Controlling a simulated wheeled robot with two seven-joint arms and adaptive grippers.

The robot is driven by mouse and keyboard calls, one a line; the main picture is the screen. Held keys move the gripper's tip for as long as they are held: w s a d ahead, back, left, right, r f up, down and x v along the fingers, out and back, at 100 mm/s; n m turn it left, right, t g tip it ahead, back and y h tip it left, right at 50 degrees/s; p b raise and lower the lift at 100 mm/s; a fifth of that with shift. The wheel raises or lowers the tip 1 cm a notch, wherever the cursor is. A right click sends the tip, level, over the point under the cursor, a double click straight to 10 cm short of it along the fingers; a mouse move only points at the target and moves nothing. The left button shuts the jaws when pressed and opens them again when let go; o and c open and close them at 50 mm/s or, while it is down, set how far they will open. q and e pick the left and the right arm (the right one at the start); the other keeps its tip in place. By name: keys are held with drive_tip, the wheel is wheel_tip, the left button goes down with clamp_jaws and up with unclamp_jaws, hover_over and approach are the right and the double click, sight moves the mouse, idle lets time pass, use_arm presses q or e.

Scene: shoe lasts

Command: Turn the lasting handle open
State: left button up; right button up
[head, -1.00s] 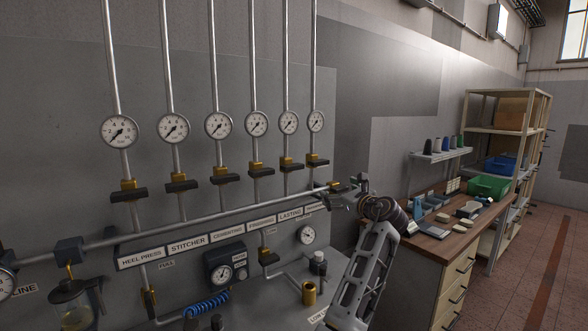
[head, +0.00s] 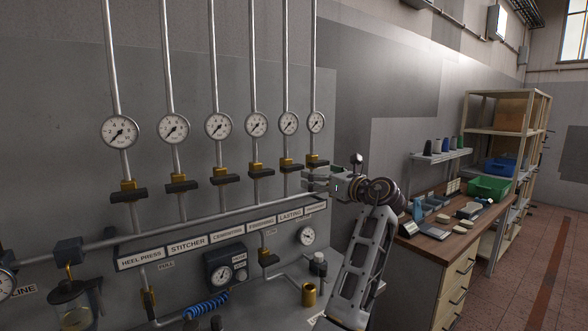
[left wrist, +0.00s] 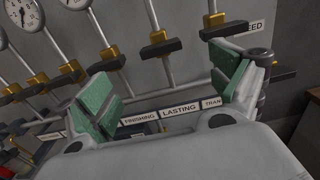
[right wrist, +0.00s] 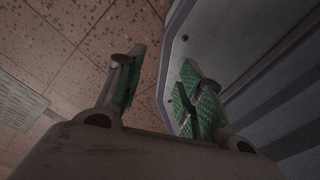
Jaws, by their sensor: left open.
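The lasting handle (head: 291,167) is a dark bar on a brass valve, fifth in the row, above the LASTING label (head: 290,214). The bar lies across its vertical pipe. My left gripper (head: 308,182) is just below and right of it in the head view, fingers pointing left. In the left wrist view the lasting handle (left wrist: 160,48) shows beyond and between the open, green-padded fingers of the left gripper (left wrist: 170,88), apart from them. My right gripper (right wrist: 160,88) is open and empty over the tiled floor, beside a grey panel.
A similar handle (head: 317,161) sits close on the right and the finishing handle (head: 261,172) on the left. A horizontal pipe (head: 200,222) runs below the valves, above the label strip. A wooden bench (head: 460,228) with drawers stands at right.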

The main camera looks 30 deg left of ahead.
sight(296, 168)
use_arm(q)
drive_tip(key=p+x, duration=0.1)
drive_tip(key=x, duration=1)
drive_tip(key=shift+w+a+r+p, duration=0.1)
drive_tip(key=shift+w+a+p, duration=0.05)
drive_tip(key=shift+a+p, duration=0.25)
drive_tip(key=shift+w+a, duration=0.25)
drive_tip(key=shift+a, duration=0.25)
drive_tip(key=shift+w+a, duration=0.1)
drive_tip(key=shift+a, duration=0.15)
use_arm(e)
drive_tip(key=shift+s+a+r, duration=0.15)
drive_tip(key=shift+a+r, duration=0.15)
drive_tip(key=shift+r, duration=0.2)
drive_tip(key=shift+s+a+r, duration=0.15)
drive_tip(key=shift+a+r, duration=0.1)
drive_tip(key=shift+r, duration=0.25)
drive_tip(key=shift+d, duration=0.1)
use_arm(q)
drive_tip(key=c, duration=1)
use_arm(e)
drive_tip(key=shift+a, duration=0.25)
